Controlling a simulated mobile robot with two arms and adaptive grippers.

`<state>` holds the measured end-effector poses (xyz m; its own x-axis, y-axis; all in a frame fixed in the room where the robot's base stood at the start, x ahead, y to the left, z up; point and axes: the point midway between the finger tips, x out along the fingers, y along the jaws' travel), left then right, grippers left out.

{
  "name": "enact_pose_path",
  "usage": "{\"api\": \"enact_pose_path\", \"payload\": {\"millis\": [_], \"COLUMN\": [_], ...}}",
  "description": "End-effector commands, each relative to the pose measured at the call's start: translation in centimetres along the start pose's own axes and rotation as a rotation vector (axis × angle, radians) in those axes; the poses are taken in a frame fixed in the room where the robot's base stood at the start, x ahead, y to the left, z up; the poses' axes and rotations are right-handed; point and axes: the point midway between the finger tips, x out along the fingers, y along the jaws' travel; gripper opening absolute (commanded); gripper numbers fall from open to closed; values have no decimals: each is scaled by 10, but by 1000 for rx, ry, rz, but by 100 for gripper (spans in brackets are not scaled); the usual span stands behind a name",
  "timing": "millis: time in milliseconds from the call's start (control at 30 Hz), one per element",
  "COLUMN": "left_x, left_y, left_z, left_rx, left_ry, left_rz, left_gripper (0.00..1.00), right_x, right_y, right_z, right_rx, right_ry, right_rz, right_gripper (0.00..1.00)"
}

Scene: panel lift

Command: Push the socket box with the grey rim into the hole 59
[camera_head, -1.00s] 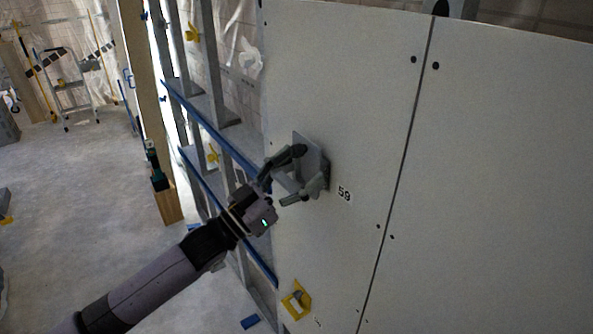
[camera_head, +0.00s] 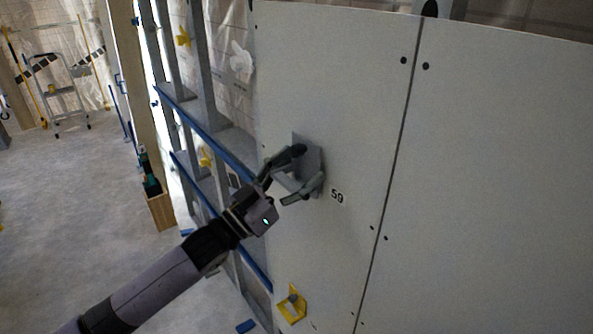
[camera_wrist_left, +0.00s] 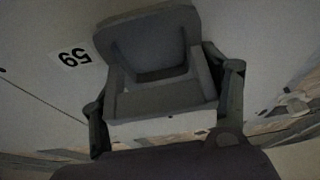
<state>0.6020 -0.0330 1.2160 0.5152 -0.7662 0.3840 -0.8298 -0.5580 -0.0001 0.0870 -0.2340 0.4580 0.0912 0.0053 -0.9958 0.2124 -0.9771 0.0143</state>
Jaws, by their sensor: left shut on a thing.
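The grey-rimmed socket box (camera_head: 309,158) is at the white panel (camera_head: 330,95), just left of the black number 59 (camera_head: 337,197). My left gripper (camera_head: 298,174) is shut on the box, one finger on each side of it. In the left wrist view the box (camera_wrist_left: 163,99) sits between the two fingers, with its grey rim toward the top of the picture and the 59 label (camera_wrist_left: 75,57) beside it. The hole is hidden by the box and gripper, so I cannot tell how deep the box sits. My right gripper is not in view.
Metal studs with blue rails (camera_head: 215,130) stand left of the panel. A yellow bracket (camera_head: 291,304) is at the panel's lower edge. A wooden post (camera_head: 128,75), a box with bottles (camera_head: 158,200) and a stepladder (camera_head: 65,95) are further left. Floor at left is mostly clear.

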Motion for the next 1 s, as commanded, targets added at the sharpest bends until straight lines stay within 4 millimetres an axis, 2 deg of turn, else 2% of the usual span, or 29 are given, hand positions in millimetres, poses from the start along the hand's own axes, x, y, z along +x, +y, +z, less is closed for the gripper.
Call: {"api": "enact_pose_path", "payload": {"millis": [1000], "left_x": [13], "left_y": [1], "left_z": [2], "left_rx": [1], "left_ry": [6], "left_rz": [2], "left_gripper": [21], "right_x": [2], "right_y": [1], "right_z": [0], "right_rx": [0], "right_ry": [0], "right_rz": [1], "right_gripper": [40]}}
